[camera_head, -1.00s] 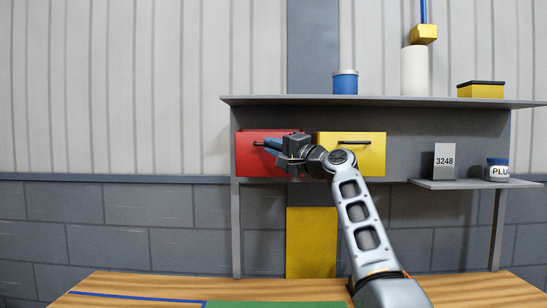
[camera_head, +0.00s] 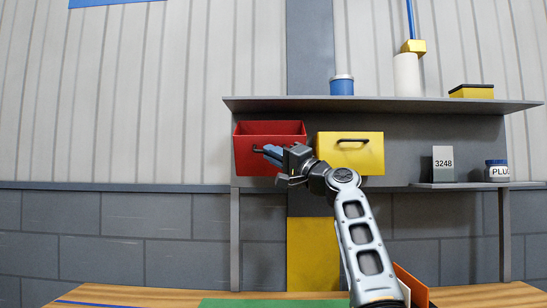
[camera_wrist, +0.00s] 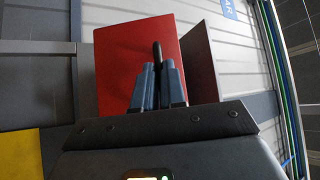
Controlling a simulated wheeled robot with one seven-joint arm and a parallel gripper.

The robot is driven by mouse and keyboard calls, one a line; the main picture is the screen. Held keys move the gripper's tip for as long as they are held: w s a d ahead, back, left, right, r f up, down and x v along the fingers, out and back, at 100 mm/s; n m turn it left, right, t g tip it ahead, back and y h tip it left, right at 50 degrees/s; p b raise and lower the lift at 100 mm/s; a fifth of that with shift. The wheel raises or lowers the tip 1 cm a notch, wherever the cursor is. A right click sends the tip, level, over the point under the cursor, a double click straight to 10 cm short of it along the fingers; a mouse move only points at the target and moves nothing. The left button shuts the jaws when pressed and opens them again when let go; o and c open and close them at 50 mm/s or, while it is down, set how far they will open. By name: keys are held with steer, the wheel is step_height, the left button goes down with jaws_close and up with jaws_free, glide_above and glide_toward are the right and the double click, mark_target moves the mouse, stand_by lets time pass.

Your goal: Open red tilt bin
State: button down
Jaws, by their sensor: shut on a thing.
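The red tilt bin (camera_head: 247,163) hangs under the grey shelf, left of the yellow bin. Its front is tilted outward, and its open top and dark red inside show in the head view. My gripper (camera_head: 268,152) is at the bin's front, with its blue fingers shut on the black handle (camera_head: 258,150). In the wrist view the two fingers (camera_wrist: 157,88) close around the dark handle (camera_wrist: 156,52) in front of the red bin face (camera_wrist: 122,70).
The yellow bin (camera_head: 349,154) is shut, close to the right of my wrist. The grey shelf (camera_head: 380,105) above carries a blue can (camera_head: 342,86), a white cylinder (camera_head: 406,74) and a yellow box (camera_head: 471,92). A small side shelf (camera_head: 475,186) holds a 3248 block and a jar.

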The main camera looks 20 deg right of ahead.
steer(key=shift+f, duration=0.7)
steer(key=c, duration=1.2)
jaws_free()
steer(key=shift+w, duration=0.1)
steer(key=shift+r, duration=0.15)
